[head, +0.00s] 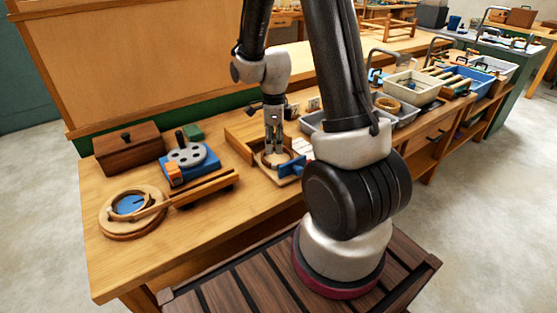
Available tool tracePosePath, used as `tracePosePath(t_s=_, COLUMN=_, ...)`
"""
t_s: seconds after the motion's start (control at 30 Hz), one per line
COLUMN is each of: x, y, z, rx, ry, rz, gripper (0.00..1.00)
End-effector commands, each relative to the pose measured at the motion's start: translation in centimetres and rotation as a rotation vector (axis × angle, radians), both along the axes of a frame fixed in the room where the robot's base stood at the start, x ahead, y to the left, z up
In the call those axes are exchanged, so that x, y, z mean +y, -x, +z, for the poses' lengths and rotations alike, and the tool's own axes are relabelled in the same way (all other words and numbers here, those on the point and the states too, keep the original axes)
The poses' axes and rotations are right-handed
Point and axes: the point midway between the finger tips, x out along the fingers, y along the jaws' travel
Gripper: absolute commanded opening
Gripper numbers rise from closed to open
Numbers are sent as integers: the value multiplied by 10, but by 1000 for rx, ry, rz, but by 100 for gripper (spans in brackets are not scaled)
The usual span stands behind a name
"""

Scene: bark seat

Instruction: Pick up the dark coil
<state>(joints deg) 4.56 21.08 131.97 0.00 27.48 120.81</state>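My gripper (274,152) points straight down over the open wooden tray (240,142) on the workbench. Its fingertips are at or just above a small round brown piece (264,163) in the tray. The fingers cover part of this piece, so I cannot tell whether it is the dark coil or whether they touch it. The finger gap is too small to judge. No other dark coil can be made out clearly.
A blue block (291,167) and white pieces (303,149) lie right of the gripper. Left are a blue fixture with a grey disc (187,155), a brown box (128,149) and a round wooden frame (118,228). Bins (413,88) stand right.

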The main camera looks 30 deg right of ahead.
Motion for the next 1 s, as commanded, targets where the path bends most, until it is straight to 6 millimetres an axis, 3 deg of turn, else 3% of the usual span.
tracePosePath(t_s=0.27, x=0, y=-2, z=-14, rx=-7, ry=2, rz=-146, gripper=37)
tracePosePath(t_s=0.7, x=0, y=-1, z=-74, rx=-7, ry=2, rz=-143, gripper=37)
tracePosePath(t_s=0.97, x=0, y=-2, z=-78, rx=-9, ry=2, rz=-142, gripper=37)
tracePosePath(t_s=1.0, x=0, y=-2, z=-78, rx=-9, ry=2, rz=-142, gripper=34)
